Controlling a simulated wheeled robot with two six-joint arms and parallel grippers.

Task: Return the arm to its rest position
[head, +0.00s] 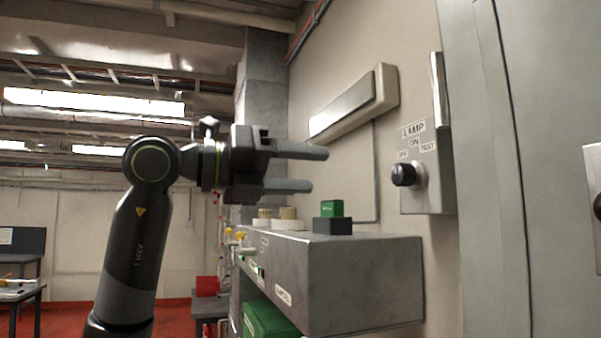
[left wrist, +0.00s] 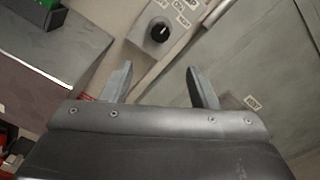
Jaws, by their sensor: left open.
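My left arm (head: 136,240) comes up from the lower left in the head view and bends at its elbow towards the right. Its gripper (head: 308,168) is open and empty, with the two fingers apart and pointing right. It is held in the air above the grey cabinet and left of the lamp switch box. In the left wrist view the two fingers (left wrist: 160,85) stand apart with nothing between them. The black lamp knob (left wrist: 159,31) shows beyond them, apart from the fingers. My right gripper is in neither view.
A grey wall cabinet (head: 345,285) carries a green block on a black base (head: 332,225) and pale round parts (head: 288,222). The lamp switch box (head: 428,180) is on the wall, with its black knob (head: 403,175). A grey locker (head: 530,200) stands at the right. The room's left is open.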

